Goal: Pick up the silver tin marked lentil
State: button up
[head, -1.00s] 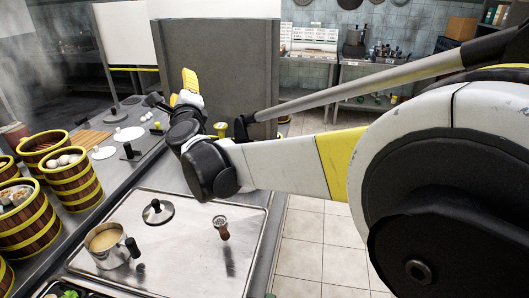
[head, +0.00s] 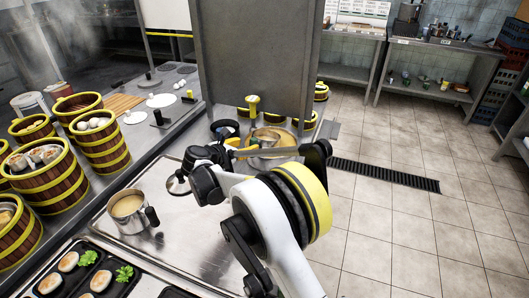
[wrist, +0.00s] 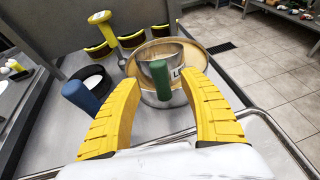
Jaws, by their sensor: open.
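My gripper (wrist: 163,80) is open, with its two yellow fingers spread in the wrist view. In the head view my gripper (head: 262,152) is at the counter's far end, in front of a silver and tan container (head: 264,136); I cannot tell contact from there.
A blue handle (wrist: 80,96) and a dark round pan (wrist: 95,76) lie left of the fingers. Yellow-banded steamers (wrist: 131,39) and a yellow-topped post (wrist: 102,24) stand behind, against a grey panel (head: 255,60). A pot (head: 130,208) and lid (head: 178,184) sit nearer.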

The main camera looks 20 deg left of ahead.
aim_at(251, 145)
jog(key=b+x, duration=0.1)
jog(key=x, duration=0.1)
jog(key=b+x, duration=0.1)
jog(key=x, duration=0.2)
jog(key=shift+f, duration=0.4)
jog(key=shift+w, duration=0.35)
grip_shut()
